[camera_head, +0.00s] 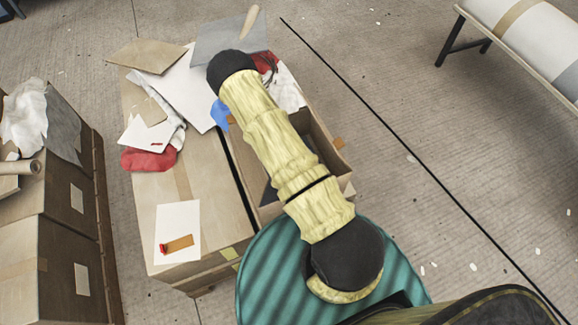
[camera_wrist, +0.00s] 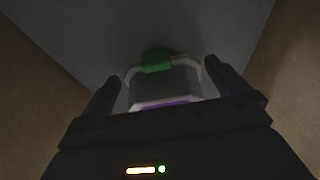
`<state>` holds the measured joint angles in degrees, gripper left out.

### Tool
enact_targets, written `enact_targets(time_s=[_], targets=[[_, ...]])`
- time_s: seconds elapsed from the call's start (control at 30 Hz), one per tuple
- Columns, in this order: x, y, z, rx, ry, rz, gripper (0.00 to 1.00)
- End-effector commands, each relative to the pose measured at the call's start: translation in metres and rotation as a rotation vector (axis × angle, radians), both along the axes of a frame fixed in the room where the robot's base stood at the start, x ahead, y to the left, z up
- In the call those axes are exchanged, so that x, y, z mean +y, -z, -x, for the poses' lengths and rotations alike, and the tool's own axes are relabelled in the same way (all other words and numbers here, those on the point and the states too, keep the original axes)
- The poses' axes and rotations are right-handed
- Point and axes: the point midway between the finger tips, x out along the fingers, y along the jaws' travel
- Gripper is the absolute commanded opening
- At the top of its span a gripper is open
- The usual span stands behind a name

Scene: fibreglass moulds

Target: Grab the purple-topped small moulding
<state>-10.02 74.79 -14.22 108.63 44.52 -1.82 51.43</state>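A small moulding (camera_wrist: 165,82) shows in the wrist view, dim and in shadow. It has a grey body, pale edges, a green part at its far end and a purple strip at its near side. My gripper (camera_wrist: 163,70) is open, with one dark finger on each side of the moulding. The fingertips are close to its sides; I cannot tell whether either touches. In the head view my arm hides the gripper and the moulding.
My arm reaches over an open cardboard box (camera_head: 322,140). Its tan walls (camera_wrist: 28,80) flank the grey surface in the wrist view. A closed carton (camera_head: 180,215) with papers stands at left. A padded bench (camera_head: 530,35) is far right. Floor between is mostly clear.

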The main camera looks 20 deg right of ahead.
Motion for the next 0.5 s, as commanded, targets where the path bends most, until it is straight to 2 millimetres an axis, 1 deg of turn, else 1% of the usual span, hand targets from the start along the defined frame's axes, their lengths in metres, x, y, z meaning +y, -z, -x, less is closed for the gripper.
enact_targets(time_s=[0.17, 0.27, 0.37, 0.5], targets=[[-0.004, -0.001, 0.001, 0.000, 0.005, 0.004, 1.00], [-0.004, -0.005, 0.000, -0.002, 0.006, 0.005, 1.00], [-0.004, -0.014, 0.000, -0.003, 0.006, 0.005, 1.00], [-0.003, -0.036, -0.001, -0.004, 0.003, 0.006, 1.00]])
